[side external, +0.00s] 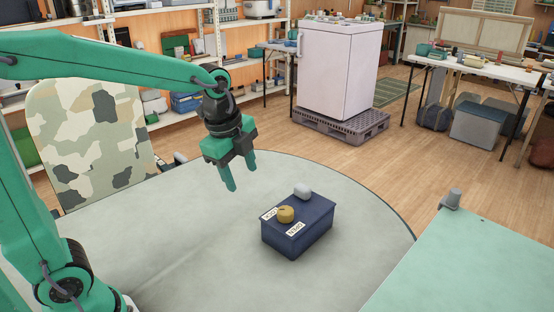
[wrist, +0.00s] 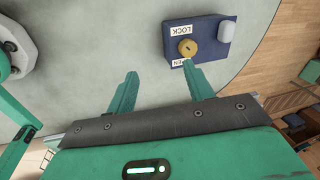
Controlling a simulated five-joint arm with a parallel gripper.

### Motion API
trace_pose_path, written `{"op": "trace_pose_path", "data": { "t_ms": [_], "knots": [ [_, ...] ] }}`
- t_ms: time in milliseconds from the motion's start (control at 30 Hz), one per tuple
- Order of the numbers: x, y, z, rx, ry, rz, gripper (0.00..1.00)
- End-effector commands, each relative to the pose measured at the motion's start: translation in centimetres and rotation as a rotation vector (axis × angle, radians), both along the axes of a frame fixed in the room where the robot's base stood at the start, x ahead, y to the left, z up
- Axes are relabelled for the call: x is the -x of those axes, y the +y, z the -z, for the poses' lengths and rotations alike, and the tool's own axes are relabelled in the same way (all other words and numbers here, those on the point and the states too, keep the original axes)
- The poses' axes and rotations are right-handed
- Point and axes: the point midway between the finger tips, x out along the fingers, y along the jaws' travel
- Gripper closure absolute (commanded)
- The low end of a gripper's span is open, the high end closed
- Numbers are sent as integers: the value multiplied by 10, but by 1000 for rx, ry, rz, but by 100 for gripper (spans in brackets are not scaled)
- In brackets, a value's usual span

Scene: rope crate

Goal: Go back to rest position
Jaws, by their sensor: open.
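My gripper (side external: 242,172) is open and empty, held in the air above the round grey table (side external: 190,262). Its two green fingers also show in the wrist view (wrist: 158,88), spread apart. A dark blue box (side external: 290,243) stands on the table, to the right of and below the gripper in the side view. A yellow knob (side external: 286,214) and a pale grey rounded block (side external: 303,191) sit on its top. White labels lie beside the knob, one reading LOCK in the wrist view. In the wrist view the box (wrist: 207,42) is beyond the fingertips, and nothing touches it.
A camouflage-patterned chair back (side external: 90,140) stands behind the table at the left. A green table (side external: 475,265) with a small grey fixture (side external: 452,199) is at the right front. The round table is clear around the box.

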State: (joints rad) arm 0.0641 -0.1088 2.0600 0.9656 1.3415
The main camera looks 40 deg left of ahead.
Motion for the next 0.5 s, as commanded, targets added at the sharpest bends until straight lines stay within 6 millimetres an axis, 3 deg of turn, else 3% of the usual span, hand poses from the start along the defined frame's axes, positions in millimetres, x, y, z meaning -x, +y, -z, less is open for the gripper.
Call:
{"op": "trace_pose_path", "data": {
  "t_ms": [500],
  "knots": [
    [79,15,-22,218,-132,-724,48]
  ]
}}
